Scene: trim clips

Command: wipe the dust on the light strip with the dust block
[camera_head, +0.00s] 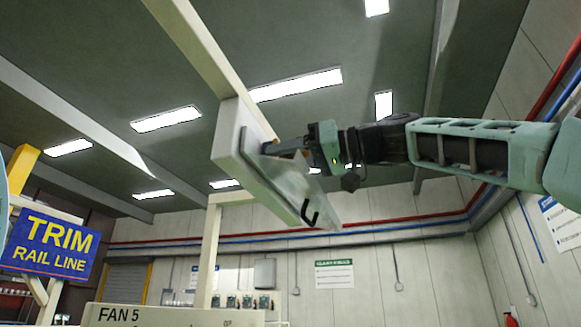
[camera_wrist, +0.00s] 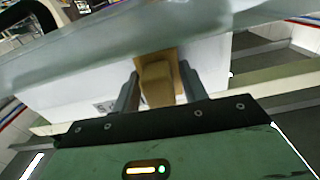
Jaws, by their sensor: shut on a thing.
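My gripper (camera_head: 284,147) is up at a pale hanging fixture in the head view. In the wrist view my gripper (camera_wrist: 158,88) is shut on a tan block (camera_wrist: 157,83), which I take as the dust block. A long, pale, translucent strip (camera_wrist: 110,45), apparently the light strip, crosses the upper wrist view just beyond the block. In the head view the strip (camera_head: 287,182) slants down to the right, below my gripper. The block's far end meets the strip's edge in the picture; I cannot tell whether they touch. I cannot make out the dust.
A white box-like panel (camera_head: 231,133) adjoins the strip, under a cream overhead beam (camera_head: 203,48). A black hook (camera_head: 309,213) shows at the strip's lower end. A cream post (camera_head: 207,255) stands behind. A blue TRIM RAIL LINE sign (camera_head: 52,246) is at left. Space right of the strip, below my arm, looks clear.

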